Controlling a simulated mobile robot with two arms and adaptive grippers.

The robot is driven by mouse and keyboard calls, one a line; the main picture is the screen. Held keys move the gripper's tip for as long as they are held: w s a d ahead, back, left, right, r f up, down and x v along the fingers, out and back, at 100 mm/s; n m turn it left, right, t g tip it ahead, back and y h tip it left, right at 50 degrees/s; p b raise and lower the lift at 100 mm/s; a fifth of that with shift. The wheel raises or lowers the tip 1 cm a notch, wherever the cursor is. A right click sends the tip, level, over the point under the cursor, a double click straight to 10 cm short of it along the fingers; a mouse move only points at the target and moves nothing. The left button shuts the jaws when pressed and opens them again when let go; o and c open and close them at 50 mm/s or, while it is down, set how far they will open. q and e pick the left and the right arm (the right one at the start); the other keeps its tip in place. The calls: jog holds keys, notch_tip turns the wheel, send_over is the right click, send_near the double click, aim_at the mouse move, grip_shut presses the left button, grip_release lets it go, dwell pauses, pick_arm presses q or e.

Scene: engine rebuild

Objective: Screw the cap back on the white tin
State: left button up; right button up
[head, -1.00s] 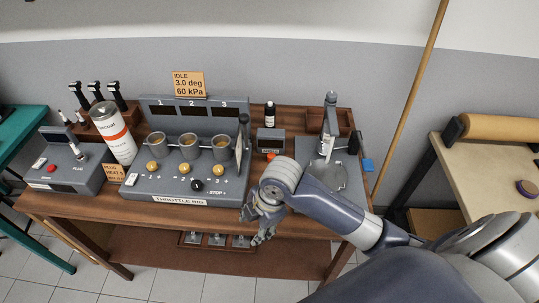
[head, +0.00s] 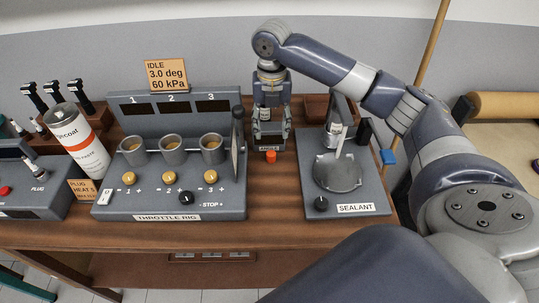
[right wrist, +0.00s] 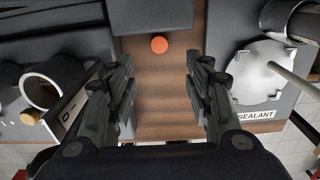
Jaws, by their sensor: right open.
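My left gripper is not visible.
The throttle rig (head: 170,203) with three cups is left of my gripper. The sealant station (head: 348,208) with a round plate and a rod is right of it. A strip of bare bench (head: 277,205) lies between them. A sign (head: 166,75) stands behind.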

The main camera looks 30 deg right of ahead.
aim_at(271, 153)
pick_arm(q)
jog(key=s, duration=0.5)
pick_arm(e)
jog(key=shift+w+a+f, duration=0.1)
jog(key=shift+w+f, duration=0.05)
jog(key=shift+f, duration=0.4)
jog(key=shift+w+f, duration=0.1)
jog(key=shift+f, duration=0.45)
notch_tip(271, 153, down, 4)
jog(key=shift+r+p, duration=0.2)
jog(key=shift+p, duration=0.35)
jog(key=shift+f, duration=0.1)
jog(key=shift+f+p, duration=0.45)
jog(key=shift+f, duration=0.1)
jog(key=f, duration=0.1)
jog(key=f+p, duration=0.1)
jog(key=f, duration=0.1)
jog(key=shift+d+f, duration=0.2)
jog(key=shift+f, duration=0.25)
jog(key=c, duration=0.8)
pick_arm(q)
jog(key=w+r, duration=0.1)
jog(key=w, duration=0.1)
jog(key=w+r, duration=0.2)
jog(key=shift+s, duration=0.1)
pick_arm(e)
jog(key=shift+c, duration=0.2)
